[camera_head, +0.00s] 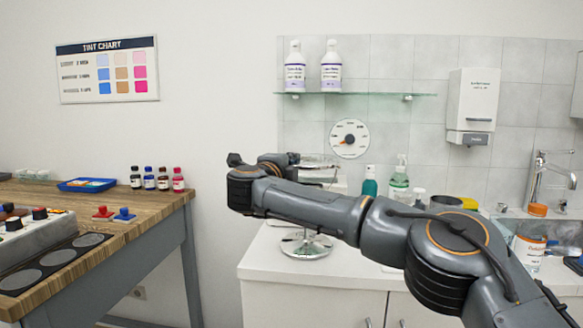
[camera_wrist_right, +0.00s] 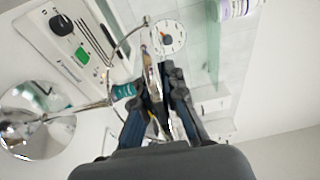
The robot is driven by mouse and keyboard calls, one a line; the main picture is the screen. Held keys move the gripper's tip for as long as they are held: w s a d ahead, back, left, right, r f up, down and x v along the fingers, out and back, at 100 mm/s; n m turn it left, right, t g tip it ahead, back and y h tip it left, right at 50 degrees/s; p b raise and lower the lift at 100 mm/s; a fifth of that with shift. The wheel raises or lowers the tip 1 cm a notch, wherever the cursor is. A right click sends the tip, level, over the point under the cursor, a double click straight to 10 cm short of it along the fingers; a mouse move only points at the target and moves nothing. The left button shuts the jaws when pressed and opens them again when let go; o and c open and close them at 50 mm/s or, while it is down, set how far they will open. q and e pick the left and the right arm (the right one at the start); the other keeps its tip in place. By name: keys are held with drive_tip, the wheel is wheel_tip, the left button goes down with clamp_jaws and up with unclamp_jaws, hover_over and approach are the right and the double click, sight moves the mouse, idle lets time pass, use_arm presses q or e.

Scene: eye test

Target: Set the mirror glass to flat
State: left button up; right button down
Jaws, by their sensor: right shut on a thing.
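The mirror stands on the white counter. Its round chrome base (camera_head: 307,246) shows in the head view, and the base also shows as a shiny disc in the right wrist view (camera_wrist_right: 35,125). The mirror glass (camera_head: 318,163) is partly hidden by my right arm in the head view. In the right wrist view the glass (camera_wrist_right: 152,70) looks thin, nearly edge-on, inside a curved metal frame (camera_wrist_right: 122,42). My right gripper (camera_head: 290,158) is at the glass; in the wrist view its fingers (camera_wrist_right: 163,95) are shut on the glass edge. My left gripper is out of view.
A glass shelf (camera_head: 370,95) with two white bottles hangs above. A wall dial (camera_head: 349,138), a teal bottle (camera_head: 369,182) and a pump bottle (camera_head: 398,180) are behind the arm. A wooden table (camera_head: 130,215) stands left.

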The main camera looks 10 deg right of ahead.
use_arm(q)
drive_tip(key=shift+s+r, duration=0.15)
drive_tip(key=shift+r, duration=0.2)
use_arm(e)
drive_tip(key=shift+d, duration=0.1)
drive_tip(key=c, duration=1.4)
unclamp_jaws()
drive_tip(key=shift+w+d, duration=0.1)
drive_tip(key=shift+s+a, duration=0.35)
drive_tip(key=v, duration=1.1)
drive_tip(key=shift+f, duration=0.2)
